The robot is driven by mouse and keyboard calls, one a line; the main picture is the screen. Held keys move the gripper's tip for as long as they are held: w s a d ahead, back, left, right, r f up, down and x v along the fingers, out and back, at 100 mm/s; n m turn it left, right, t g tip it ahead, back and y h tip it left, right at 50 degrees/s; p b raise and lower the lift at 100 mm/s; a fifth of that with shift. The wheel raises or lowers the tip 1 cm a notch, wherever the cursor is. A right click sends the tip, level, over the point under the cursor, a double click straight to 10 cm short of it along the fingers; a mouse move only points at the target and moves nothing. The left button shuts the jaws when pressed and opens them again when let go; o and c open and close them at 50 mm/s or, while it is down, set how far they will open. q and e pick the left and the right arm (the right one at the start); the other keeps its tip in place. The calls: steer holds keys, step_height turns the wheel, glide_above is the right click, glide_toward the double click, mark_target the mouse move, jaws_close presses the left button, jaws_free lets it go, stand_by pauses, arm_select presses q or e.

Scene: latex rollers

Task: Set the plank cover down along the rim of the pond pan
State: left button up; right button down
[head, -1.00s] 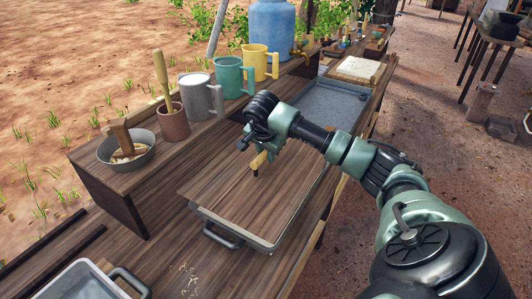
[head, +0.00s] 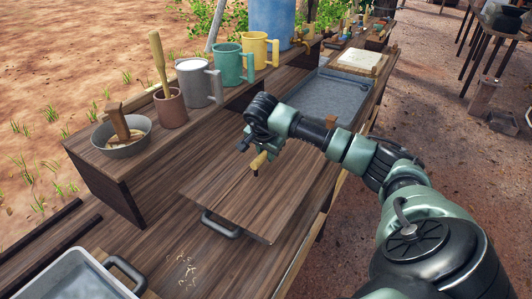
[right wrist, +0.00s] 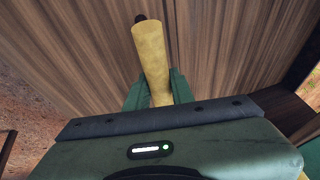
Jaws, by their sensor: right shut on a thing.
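The plank cover (head: 235,190) is a flat brown board with a pale yellow handle. My right gripper (head: 248,142) is shut on that handle (head: 259,161), which also shows between the green fingers in the right wrist view (right wrist: 151,58). The board spans the near part of the pond pan. The pan's dark end handle (head: 221,226) sticks out from under the board's near edge. The near rim is hidden beneath the board, and I cannot tell whether they touch. A grey basin (head: 325,97) shows beyond my arm; I cannot tell if it is the same pan. My left gripper is out of view.
A raised shelf on the left holds a bowl (head: 121,140), a brown pot (head: 171,108), a grey mug (head: 199,87), a green mug (head: 228,68) and a yellow mug (head: 256,50). Another grey tray (head: 75,272) stands at lower left. Bench top with shavings (head: 183,272) lies between.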

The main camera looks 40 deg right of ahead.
steer(key=shift+f+b, duration=0.3)
steer(key=shift+f, duration=0.05)
steer(key=c, duration=1.1)
jaws_free()
steer(key=b+v, duration=0.1)
steer(key=v, duration=0.6)
steer(key=shift+s+a+r, duration=0.1)
steer(key=shift+r, duration=0.3)
step_height(320, 180, up, 5)
steer(key=p, duration=0.4)
